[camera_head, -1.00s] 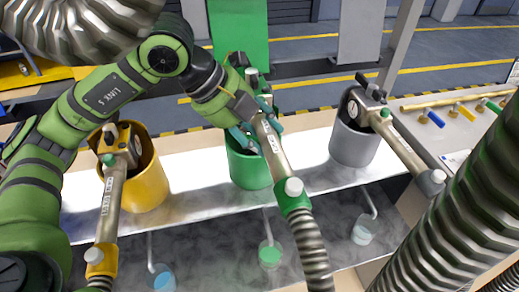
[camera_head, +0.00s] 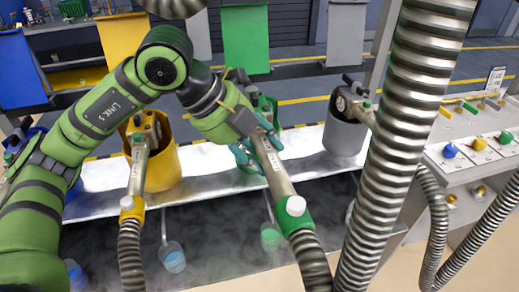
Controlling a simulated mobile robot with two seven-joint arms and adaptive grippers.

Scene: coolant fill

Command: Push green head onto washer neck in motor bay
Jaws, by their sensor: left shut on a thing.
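The green head (camera_head: 278,172) is a pale metal filling handle with a green collar (camera_head: 293,212) and a ribbed hose running down from it. My left gripper (camera_head: 255,143) is shut on its upper part, at the green holder (camera_head: 265,106) on the bench. The head slants down towards the front. Its nozzle end is hidden by the gripper, so I cannot tell whether it still sits in the holder. The washer neck and the motor bay cannot be made out. My right gripper is not in view.
A yellow head (camera_head: 137,172) stands in a yellow holder (camera_head: 163,168) to the left. A grey holder (camera_head: 343,135) is to the right. A thick ribbed hose (camera_head: 395,150) crosses the right side. A console with coloured knobs (camera_head: 480,144) is at far right.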

